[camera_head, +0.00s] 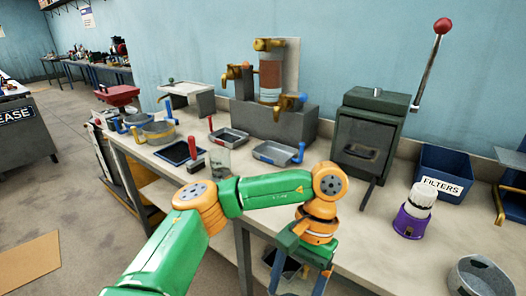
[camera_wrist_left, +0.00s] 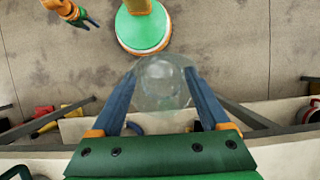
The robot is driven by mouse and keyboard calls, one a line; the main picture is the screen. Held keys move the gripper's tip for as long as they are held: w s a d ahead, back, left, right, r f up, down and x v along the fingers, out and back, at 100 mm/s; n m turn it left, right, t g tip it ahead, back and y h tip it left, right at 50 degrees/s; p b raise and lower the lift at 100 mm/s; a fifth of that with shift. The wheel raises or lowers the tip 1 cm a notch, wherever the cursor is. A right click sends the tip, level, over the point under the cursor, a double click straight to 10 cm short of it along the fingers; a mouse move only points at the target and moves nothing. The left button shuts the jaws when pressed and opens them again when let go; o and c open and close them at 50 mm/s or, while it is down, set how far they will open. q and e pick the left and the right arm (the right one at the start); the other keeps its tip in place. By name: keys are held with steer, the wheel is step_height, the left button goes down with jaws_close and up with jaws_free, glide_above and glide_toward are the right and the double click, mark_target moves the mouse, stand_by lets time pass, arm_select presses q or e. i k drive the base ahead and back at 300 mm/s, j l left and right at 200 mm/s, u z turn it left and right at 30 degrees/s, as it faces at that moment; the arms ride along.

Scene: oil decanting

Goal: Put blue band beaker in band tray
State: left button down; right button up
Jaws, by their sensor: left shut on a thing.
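My left gripper (camera_head: 299,268) hangs in front of the table's front edge, fingers pointing down. In the left wrist view its two blue fingers (camera_wrist_left: 160,100) are shut on a clear glass beaker (camera_wrist_left: 160,82). No blue band shows on the beaker, and in the head view it is hard to make out. A shallow metal tray with a blue handle (camera_head: 272,153) and one with a red handle (camera_head: 229,136) lie on the table; I cannot tell which is the band tray. My right gripper (camera_wrist_left: 88,20) seems to show small at the wrist view's top left; its jaws are unclear.
Another clear beaker (camera_head: 217,160) stands on the table near a dark tray (camera_head: 180,152). Behind are a brass-tapped apparatus (camera_head: 270,85) and a green press (camera_head: 368,135). A purple-based jar (camera_head: 412,220), blue filters bin (camera_head: 445,172) and metal pot (camera_head: 481,277) stand right.

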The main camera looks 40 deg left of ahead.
mark_target(275, 156)
steer(key=j+z, duration=0.1)
steer(key=j, duration=0.4)
steer(key=k+j, duration=0.1)
steer(key=j, duration=0.4)
steer(key=k+j+z, duration=0.15)
steer(key=j, duration=0.85)
steer(key=i+j+z, duration=0.1)
steer(key=i, duration=0.85)
